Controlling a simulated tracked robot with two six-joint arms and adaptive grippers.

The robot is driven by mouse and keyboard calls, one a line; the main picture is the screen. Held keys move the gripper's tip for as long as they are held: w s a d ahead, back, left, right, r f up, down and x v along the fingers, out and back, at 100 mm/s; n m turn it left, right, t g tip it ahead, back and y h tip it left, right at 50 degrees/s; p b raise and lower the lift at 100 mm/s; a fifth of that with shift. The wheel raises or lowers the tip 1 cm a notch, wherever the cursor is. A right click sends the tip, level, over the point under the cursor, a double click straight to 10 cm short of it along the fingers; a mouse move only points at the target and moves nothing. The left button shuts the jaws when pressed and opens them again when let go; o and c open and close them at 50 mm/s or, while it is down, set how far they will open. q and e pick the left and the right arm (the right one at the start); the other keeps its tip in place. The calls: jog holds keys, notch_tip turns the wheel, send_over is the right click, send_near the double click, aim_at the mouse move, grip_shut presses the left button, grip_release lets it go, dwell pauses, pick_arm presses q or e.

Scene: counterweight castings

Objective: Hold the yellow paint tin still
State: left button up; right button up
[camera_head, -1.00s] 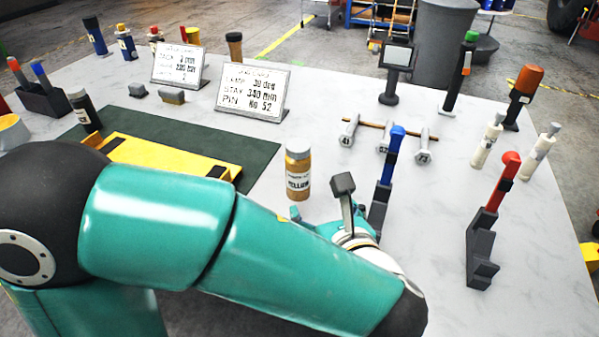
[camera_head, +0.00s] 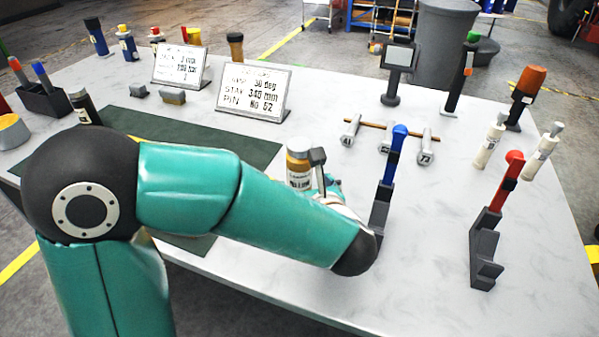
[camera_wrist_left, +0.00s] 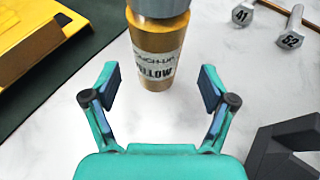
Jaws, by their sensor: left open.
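The yellow paint tin (camera_head: 298,168) stands upright on the white table near its middle, with a grey cap and a label reading YELLOW. In the left wrist view the tin (camera_wrist_left: 156,55) stands just beyond the fingertips, roughly centred between them. My left gripper (camera_wrist_left: 156,84) is open and empty, one finger on each side of the gap. In the head view the left gripper (camera_head: 328,186) is mostly hidden behind my own wrist, close to the tin's right side. My right gripper is not in view.
A blue-handled tool in a dark stand (camera_head: 381,195) is close right of my wrist. A red-handled one (camera_head: 484,240) stands farther right. A dark green mat (camera_head: 240,145) with a yellow fixture (camera_wrist_left: 30,40) is left.

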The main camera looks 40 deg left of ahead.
aim_at(300, 177)
pick_arm(q)
jog(key=x, duration=0.5)
jog(key=shift+s+a+f, duration=0.1)
jog(key=shift+a+f, duration=0.05)
jog(key=shift+f, duration=0.05)
jog(key=c, duration=1.6)
jog(key=shift+r, duration=0.15)
notch_tip(300, 177, up, 20)
jog(key=p, duration=0.4)
